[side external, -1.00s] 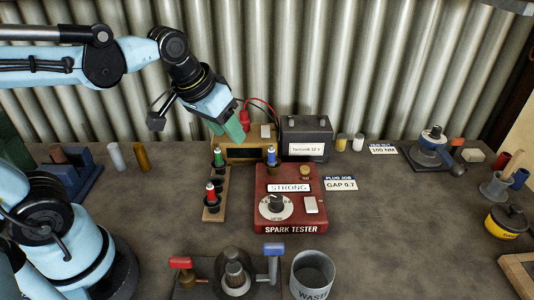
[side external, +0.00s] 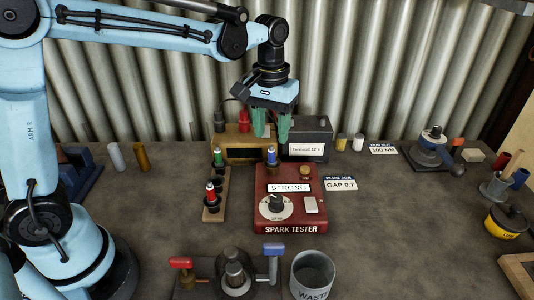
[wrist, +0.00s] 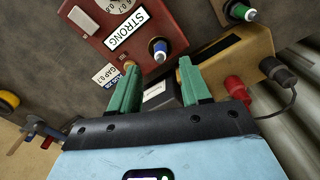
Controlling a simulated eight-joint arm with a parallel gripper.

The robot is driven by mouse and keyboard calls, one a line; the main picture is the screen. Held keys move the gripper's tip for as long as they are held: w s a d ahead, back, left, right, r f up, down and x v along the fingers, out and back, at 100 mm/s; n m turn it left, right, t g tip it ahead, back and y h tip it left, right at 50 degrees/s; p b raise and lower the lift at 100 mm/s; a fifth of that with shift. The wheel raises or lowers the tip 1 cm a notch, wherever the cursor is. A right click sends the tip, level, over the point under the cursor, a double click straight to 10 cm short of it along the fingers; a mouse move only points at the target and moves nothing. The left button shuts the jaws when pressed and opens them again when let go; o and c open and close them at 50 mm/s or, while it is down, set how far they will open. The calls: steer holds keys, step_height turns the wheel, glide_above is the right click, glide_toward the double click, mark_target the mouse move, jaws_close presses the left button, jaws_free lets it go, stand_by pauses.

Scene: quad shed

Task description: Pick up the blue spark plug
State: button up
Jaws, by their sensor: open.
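The blue spark plug (side external: 271,155) stands upright at the back of the red spark tester (side external: 262,190), with its white tip up. It also shows in the wrist view (wrist: 159,48), beyond my fingertips. My gripper (side external: 270,137) is open, its green fingers pointing down just above and around the line of the plug in the side view. In the wrist view the gripper's fingers (wrist: 157,75) are spread apart with nothing between them, and the plug is clear of both.
A wooden rack (side external: 215,203) left of the tester holds a green plug (side external: 218,158) and a red plug (side external: 211,193). A black battery (side external: 306,138) and a tan box (side external: 238,143) stand behind. A waste bin (side external: 312,274) is in front.

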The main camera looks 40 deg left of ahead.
mark_target(271, 146)
steer(key=shift+f, duration=2.85)
steer(key=shift+c, duration=0.4)
jaws_close()
